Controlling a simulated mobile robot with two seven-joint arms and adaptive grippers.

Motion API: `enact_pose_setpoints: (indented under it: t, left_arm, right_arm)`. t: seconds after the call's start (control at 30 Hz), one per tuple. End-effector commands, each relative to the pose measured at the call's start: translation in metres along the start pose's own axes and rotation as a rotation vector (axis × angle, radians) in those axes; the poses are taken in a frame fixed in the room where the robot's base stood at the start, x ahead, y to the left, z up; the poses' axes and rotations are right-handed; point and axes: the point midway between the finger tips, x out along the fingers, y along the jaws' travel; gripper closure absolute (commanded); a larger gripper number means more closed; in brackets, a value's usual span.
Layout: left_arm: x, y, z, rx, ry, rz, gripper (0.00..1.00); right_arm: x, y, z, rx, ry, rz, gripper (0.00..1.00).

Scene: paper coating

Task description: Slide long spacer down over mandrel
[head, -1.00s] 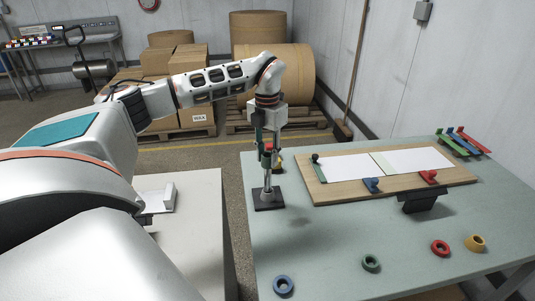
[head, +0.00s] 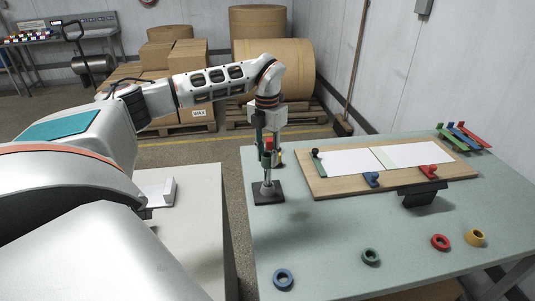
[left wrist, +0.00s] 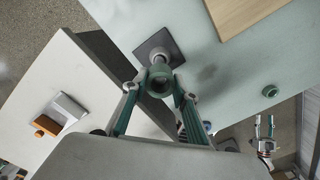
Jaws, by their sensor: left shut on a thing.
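The mandrel (head: 268,181) is a shiny upright rod on a dark square base (head: 277,196) near the table's left edge. My left gripper (head: 268,158) points straight down above it, in line with the rod. In the left wrist view, my left gripper (left wrist: 160,84) is shut on a dark green tube, the long spacer (left wrist: 160,90). The spacer stands upright above the mandrel's grey round foot (left wrist: 160,57). Whether the rod's tip is inside the spacer cannot be told. My right gripper (left wrist: 265,122) shows at the right of the wrist view, fingers apart and empty.
A wooden board (head: 330,189) with white sheets lies behind to the right. A dark stand (head: 420,197) is in front of it. Blue (head: 283,279), green (head: 371,257), red (head: 440,242) and yellow (head: 476,238) rings lie along the front. A white table (head: 195,210) stands left.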

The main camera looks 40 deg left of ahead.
Motion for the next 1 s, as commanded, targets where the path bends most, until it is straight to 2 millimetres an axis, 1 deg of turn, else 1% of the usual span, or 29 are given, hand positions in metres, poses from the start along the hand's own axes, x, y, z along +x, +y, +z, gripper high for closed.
enact_pose_setpoints:
  t: [0.27,0.3,0.37,0.4,0.67,0.77,0.87,1.0]
  left_arm:
    - [0.006,0.000,0.000,0.000,0.000,0.000,0.94]
    - [0.007,0.000,0.000,0.000,0.000,0.000,0.70]
    - [0.006,0.000,0.000,0.000,0.000,0.000,0.54]
    - [0.006,0.000,0.000,0.000,0.000,0.000,0.53]
    - [0.006,0.000,0.000,0.000,0.000,0.000,0.53]
    - [0.004,0.000,0.000,0.000,-0.001,0.000,0.53]
    - [-0.006,0.000,0.001,0.001,-0.003,0.000,0.53]
    - [-0.030,0.000,0.001,-0.001,-0.005,0.000,0.53]
  right_arm:
    - [0.001,0.000,0.001,0.000,0.000,0.000,0.60]
    - [0.001,0.000,0.001,0.000,0.000,0.000,0.60]
    - [0.001,0.000,0.001,0.000,0.000,0.000,0.60]
    - [0.001,0.000,0.001,0.000,0.000,0.000,0.60]
    - [0.001,0.000,0.001,0.000,0.000,0.000,0.60]
    - [0.000,0.001,0.001,-0.001,-0.001,0.001,0.60]
    - [0.001,0.000,0.001,-0.001,0.000,0.001,0.60]
    - [0.001,0.000,0.001,-0.001,0.000,0.001,0.60]
